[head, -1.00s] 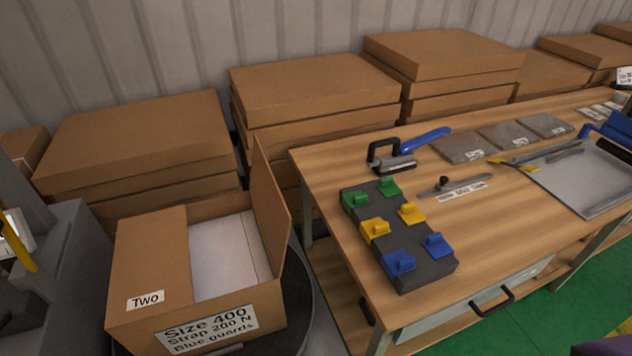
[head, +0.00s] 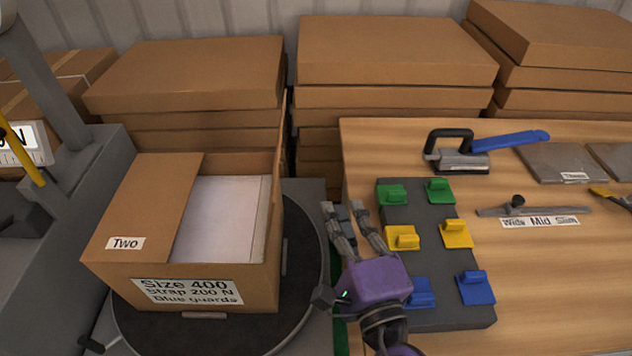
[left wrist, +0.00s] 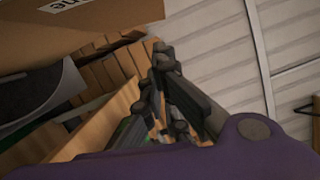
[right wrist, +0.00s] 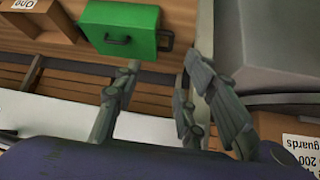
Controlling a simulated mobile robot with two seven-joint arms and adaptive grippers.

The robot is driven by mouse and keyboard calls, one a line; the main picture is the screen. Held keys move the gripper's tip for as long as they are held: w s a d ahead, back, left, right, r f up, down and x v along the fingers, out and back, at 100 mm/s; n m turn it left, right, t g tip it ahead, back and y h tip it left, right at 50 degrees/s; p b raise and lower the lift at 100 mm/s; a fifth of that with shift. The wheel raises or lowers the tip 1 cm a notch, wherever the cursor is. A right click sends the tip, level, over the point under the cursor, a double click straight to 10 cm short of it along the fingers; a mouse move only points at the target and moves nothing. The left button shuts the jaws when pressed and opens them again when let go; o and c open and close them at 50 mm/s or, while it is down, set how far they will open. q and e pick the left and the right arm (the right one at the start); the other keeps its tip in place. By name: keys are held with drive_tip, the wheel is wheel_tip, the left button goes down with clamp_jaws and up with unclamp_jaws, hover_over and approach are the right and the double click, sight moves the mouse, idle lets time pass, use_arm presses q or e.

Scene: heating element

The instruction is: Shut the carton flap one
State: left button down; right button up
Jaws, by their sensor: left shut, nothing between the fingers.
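The carton (head: 180,285) stands on a round dark turntable (head: 305,290) at the left of the head view. Its flap marked Two (head: 150,205) lies folded flat over the left part. Flap one (head: 277,160) stands upright on the right side, seen nearly edge-on; white contents (head: 220,215) show between. In the left wrist view a labelled cardboard panel (left wrist: 110,25), apparently flap one, is above the fingers. My left gripper (head: 343,210) is shut and empty, right of the carton and apart from it. It also shows in the left wrist view (left wrist: 162,52). My right gripper (right wrist: 158,75) is open and empty.
A wooden table (head: 560,280) at right holds a dark block (head: 430,270) with coloured pieces and a blue-handled tool (head: 510,142). Stacked flat cartons (head: 390,60) stand behind. A grey machine (head: 80,170) stands left of the carton. A green box (right wrist: 120,28) is near the right fingers.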

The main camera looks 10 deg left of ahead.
use_arm(q)
drive_tip(key=w+a+r+p, duration=0.1)
drive_tip(key=w+a+p, duration=0.1)
drive_tip(key=w+a, duration=0.6)
drive_tip(key=shift+r+p, duration=0.25)
drive_tip(key=shift+p, duration=0.15)
drive_tip(key=shift+a, duration=0.1)
